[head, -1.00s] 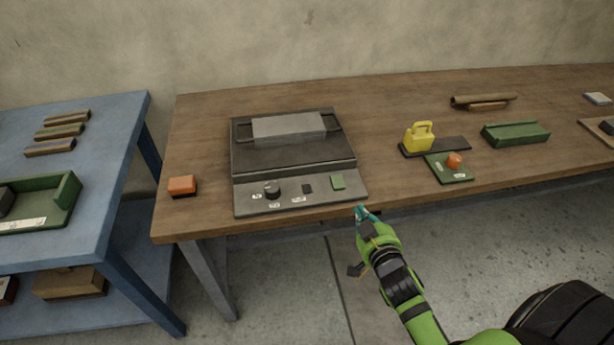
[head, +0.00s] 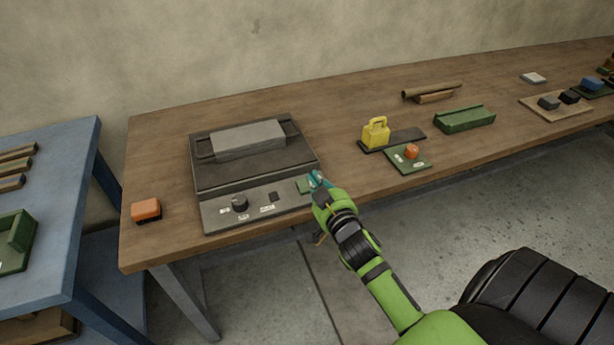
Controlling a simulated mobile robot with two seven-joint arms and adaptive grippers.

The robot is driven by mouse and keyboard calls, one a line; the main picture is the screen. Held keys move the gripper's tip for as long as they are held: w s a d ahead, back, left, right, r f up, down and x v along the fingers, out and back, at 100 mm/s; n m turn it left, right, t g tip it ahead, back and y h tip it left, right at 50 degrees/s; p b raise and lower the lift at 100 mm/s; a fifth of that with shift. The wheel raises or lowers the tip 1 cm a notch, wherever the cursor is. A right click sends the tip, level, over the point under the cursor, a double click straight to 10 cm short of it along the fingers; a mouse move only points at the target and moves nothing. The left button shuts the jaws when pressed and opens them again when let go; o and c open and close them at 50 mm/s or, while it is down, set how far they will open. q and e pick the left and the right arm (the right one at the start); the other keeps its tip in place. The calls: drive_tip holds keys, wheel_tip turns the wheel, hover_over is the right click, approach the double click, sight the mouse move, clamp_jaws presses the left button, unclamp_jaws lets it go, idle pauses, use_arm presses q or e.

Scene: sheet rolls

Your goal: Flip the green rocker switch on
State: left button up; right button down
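The green rocker switch (head: 304,186) sits at the right end of the sloped front panel of a dark grey machine (head: 214,216) on the wooden table. My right gripper (head: 317,180) is at the switch's right edge, in front of part of it. Its teal fingertips look close together, but I cannot tell whether they are shut or whether they touch the switch. The switch's tilt is too small to make out. My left gripper is not in view.
The panel also carries a black knob (head: 239,204) and a small dark switch (head: 274,196). An orange block (head: 146,210) lies left of the machine.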

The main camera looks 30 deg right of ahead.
hover_over(307, 185)
drive_tip(key=shift+f, duration=0.4)
wheel_tip(307, 185, down, 3)
drive_tip(key=shift+r, duration=0.15)
drive_tip(key=shift+f, duration=0.5)
drive_tip(key=g+p, duration=0.1)
drive_tip(key=p, duration=0.2)
drive_tip(key=g+p, duration=0.1)
drive_tip(key=p, duration=0.3)
drive_tip(key=shift+w+d+r+y, duration=0.1)
drive_tip(key=shift+w+y, duration=0.2)
drive_tip(key=shift+w, duration=0.05)
drive_tip(key=shift+f+b, duration=0.55)
drive_tip(key=shift+s, duration=0.1)
